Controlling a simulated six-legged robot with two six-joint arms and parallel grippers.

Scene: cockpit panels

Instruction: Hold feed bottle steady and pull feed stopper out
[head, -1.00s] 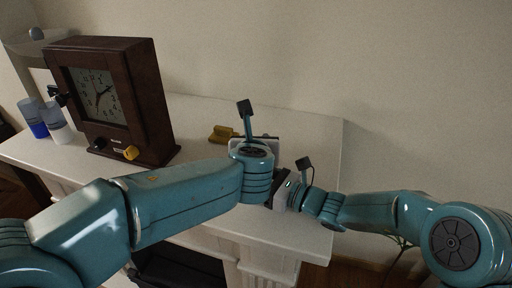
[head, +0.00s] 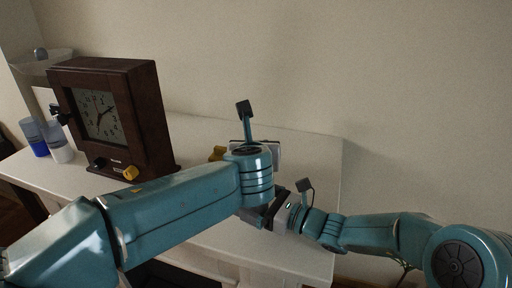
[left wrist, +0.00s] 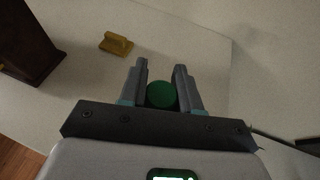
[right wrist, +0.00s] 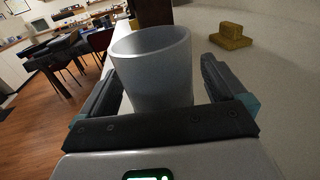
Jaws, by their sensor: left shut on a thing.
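In the left wrist view, my left gripper (left wrist: 160,78) points down at the white top and is shut on a round green thing (left wrist: 161,95), which may be the feed stopper. In the right wrist view, a translucent grey, open-topped vessel (right wrist: 155,70), perhaps the feed bottle, stands upright between the fingers of my right gripper (right wrist: 162,62). The right gripper is open, with a gap between the vessel and its right finger. The vessel's lower part is hidden by the gripper. In the head view my arms hide both things.
A brown clock (head: 118,120) stands on the left of the white top (head: 305,150). A blue-bottomed cup (head: 35,140) and a white-bottomed cup (head: 57,145) are beside it. A yellow block (left wrist: 116,43) lies behind my grippers. The right end is clear.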

